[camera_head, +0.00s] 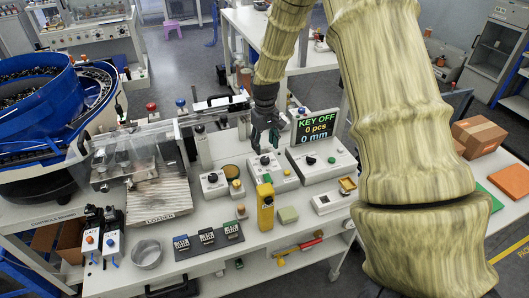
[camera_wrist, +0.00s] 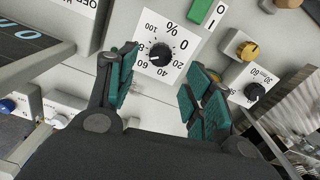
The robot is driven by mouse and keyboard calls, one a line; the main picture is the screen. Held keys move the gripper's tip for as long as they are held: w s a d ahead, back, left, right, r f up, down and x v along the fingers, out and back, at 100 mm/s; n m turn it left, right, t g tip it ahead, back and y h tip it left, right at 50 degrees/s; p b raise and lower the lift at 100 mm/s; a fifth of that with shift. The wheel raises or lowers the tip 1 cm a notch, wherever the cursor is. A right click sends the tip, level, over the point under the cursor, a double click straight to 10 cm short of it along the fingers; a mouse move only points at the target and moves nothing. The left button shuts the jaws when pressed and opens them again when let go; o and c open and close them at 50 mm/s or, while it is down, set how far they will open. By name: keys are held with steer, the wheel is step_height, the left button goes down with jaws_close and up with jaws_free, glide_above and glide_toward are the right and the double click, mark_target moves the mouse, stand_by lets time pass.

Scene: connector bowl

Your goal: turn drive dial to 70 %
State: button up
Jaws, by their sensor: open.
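The percent dial (camera_wrist: 160,54) is a black round knob on a white square scale marked from 0 to 100. Its pointer seems to face the lower left of the scale, but the exact reading is too small to tell. In the head view the black knob (camera_head: 265,160) sits on a pale control box below my gripper (camera_head: 264,142). In the wrist view my gripper (camera_wrist: 164,70) is open, with one teal-padded finger left of the dial and the other to its lower right. Nothing is between the fingers but the view of the dial, and they appear apart from it.
A smaller timer dial (camera_wrist: 254,91) is at right. A display (camera_head: 316,127) reads KEY OFF, 0 pcs, 0 mm. A yellow upright device (camera_head: 265,208) stands in front of the box.

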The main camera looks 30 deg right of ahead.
mark_target(264, 158)
steer(key=shift+r, duration=2.7)
